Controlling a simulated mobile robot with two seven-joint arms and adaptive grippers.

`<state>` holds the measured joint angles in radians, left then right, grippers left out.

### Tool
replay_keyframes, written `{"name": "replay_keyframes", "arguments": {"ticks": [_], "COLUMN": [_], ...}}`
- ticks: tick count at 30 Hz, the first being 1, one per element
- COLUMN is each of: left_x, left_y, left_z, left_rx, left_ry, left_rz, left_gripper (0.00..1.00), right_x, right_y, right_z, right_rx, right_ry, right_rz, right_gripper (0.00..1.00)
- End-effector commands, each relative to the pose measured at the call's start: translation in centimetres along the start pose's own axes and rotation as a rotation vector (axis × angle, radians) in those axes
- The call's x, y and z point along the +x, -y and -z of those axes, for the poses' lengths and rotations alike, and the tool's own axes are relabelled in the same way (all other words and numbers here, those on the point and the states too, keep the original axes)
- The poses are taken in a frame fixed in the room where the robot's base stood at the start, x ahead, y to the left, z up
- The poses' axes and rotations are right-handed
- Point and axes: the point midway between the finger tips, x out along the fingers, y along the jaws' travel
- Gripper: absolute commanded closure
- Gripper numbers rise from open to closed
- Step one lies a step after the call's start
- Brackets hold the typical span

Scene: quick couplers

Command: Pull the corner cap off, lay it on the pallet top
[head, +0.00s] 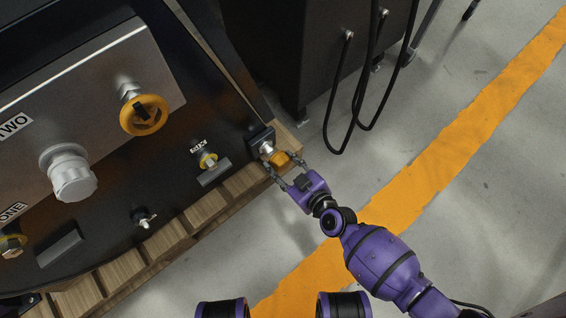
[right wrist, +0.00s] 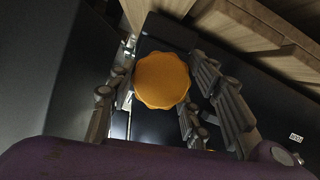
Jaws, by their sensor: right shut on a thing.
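The orange corner cap (head: 279,159) is between the fingers of my right gripper (head: 283,170) at the corner of the black panel. In the right wrist view the cap (right wrist: 162,80) is a round, scalloped orange disc facing the camera, with a grey finger on either side. My right gripper is shut on it. A silver fitting (head: 266,147) on a dark corner block is right beside the cap; I cannot tell whether the two are still joined. The wooden pallet top (head: 165,238) shows as a bare slatted strip along the panel's front edge. My left gripper is not in view.
A yellow ring handle (head: 144,115), a large silver coupling (head: 72,178) and a fitting labelled MIX (head: 207,160) stand on the panel. A black cabinet (head: 290,50) with hanging hoses (head: 357,100) is behind. The floor right of the pallet is open.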

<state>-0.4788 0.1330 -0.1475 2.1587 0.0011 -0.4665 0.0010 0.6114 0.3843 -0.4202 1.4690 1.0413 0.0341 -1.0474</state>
Motion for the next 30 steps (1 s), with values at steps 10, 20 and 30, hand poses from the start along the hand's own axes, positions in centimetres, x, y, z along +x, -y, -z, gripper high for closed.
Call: {"name": "replay_keyframes", "arguments": {"ticks": [10, 20, 30], "left_x": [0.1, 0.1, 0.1], "left_y": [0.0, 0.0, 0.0], "left_z": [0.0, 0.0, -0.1], "left_rx": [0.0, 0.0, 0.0], "left_ry": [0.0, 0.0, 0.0], "left_rz": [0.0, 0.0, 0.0], "left_gripper": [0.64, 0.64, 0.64], "right_x": [-2.6, -3.4, -3.4], "right_y": [0.0, 0.0, 0.0], "right_z": [-1.2, -1.4, -1.4], "right_rx": [-0.001, 0.0, 0.001], "right_ry": [0.002, 0.0, 0.001], "right_rz": [0.001, 0.0, 0.001], "right_gripper": [0.86, 0.86, 0.86]}}
